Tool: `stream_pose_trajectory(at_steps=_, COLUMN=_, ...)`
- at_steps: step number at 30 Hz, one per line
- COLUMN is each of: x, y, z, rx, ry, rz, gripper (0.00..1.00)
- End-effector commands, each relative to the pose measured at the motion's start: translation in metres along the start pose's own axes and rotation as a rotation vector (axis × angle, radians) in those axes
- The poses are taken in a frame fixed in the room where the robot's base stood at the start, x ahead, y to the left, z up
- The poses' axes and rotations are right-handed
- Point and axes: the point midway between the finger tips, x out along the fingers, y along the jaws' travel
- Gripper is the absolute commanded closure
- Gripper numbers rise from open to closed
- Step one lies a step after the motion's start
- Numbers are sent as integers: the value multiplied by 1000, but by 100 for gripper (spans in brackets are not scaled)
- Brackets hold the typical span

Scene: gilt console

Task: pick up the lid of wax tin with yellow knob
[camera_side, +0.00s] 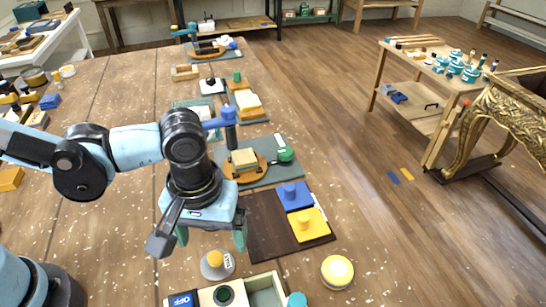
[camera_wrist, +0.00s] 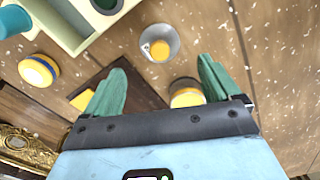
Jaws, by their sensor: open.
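A round grey piece with a yellow knob (camera_side: 216,260) sits on the table just in front of my gripper in the side view. It fits the lid of the wax tin, but I cannot tell whether a tin is under it. In the wrist view the grey piece (camera_wrist: 173,38) lies just beyond the fingertips, between their lines. My gripper (camera_side: 211,238) is open and empty above the table, its green fingers wide apart, as the wrist view also shows (camera_wrist: 162,66). A short round thing with a yellow top (camera_wrist: 186,96) shows between the fingers, partly hidden by the gripper body.
A pale tray (camera_side: 264,283) with compartments stands close in front. A yellow-topped round tin (camera_side: 337,271) is to the right. A dark brown mat (camera_side: 262,236) holds a blue block (camera_side: 294,196) and a yellow block (camera_side: 308,225). Grey mats with parts lie farther back.

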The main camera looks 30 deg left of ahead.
Motion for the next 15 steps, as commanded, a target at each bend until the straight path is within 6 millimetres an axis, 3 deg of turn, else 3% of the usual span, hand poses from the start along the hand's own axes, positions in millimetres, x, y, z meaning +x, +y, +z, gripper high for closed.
stream_pose_trajectory(at_steps=8, x=12, y=0, z=1, rx=1, ry=0, rz=0, gripper=10)
stream_pose_trajectory(at_steps=15, x=38, y=0, z=6, rx=2, ry=0, rz=0, gripper=10)
